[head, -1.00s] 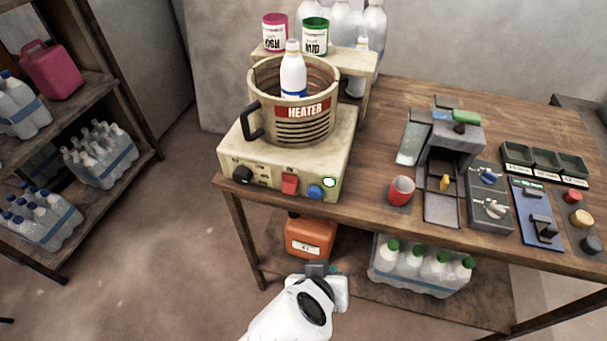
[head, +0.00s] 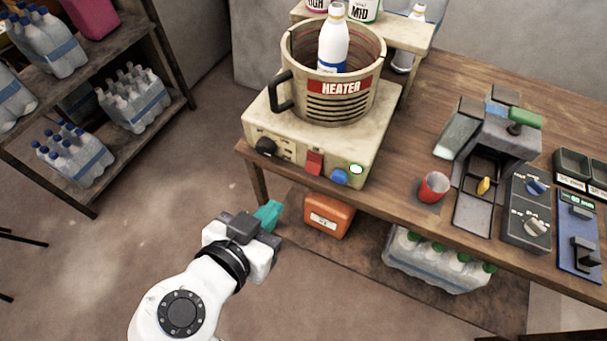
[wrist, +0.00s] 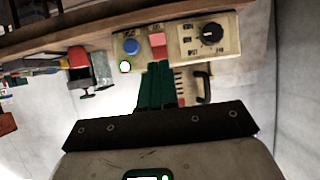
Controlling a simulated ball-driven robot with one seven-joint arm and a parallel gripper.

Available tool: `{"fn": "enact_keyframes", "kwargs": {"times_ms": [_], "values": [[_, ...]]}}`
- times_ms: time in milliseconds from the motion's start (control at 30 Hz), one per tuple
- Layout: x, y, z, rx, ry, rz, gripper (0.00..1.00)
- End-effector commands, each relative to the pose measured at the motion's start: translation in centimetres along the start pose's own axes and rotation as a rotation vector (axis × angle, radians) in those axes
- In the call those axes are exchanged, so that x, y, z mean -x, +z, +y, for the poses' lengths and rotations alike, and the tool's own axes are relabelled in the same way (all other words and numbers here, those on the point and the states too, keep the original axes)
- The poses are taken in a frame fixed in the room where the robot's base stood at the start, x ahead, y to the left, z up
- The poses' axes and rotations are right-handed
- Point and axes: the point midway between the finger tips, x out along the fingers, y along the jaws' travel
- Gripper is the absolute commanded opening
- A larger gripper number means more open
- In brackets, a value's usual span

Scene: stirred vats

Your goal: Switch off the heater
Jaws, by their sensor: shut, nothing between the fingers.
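The heater (head: 258,108) is a cream box on the wooden table with a round vat labelled HEATER (head: 322,105) on top. A white bottle (head: 333,45) stands in the vat. Its front panel has a black knob (head: 265,147), a red rocker switch (head: 314,162), a blue button (head: 339,177) and a lit green-white lamp (head: 356,169). My gripper (head: 268,213), with teal fingers, is shut and empty, below and in front of the panel, apart from it. In the wrist view the fingertips (wrist: 158,68) appear just below the red switch (wrist: 157,40), with the knob (wrist: 209,34) to the right.
A red cup (head: 433,187) and a grey device (head: 505,140) stand right of the heater. An orange canister (head: 328,215) and a bottle pack (head: 438,262) sit on the table's lower shelf. A shelf with bottle packs (head: 135,98) stands left. Floor between is clear.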

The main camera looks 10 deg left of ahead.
Motion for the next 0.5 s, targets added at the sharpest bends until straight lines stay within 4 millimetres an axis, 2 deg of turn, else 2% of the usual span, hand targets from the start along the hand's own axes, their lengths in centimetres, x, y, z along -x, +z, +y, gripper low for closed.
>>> {"fn": "enact_keyframes", "kwargs": {"times_ms": [167,500], "values": [[-2.3,0.0,0.1,0.001,0.005,-0.002,0.0],[-9.0,0.0,0.1,0.001,0.005,-0.003,0.0]]}}
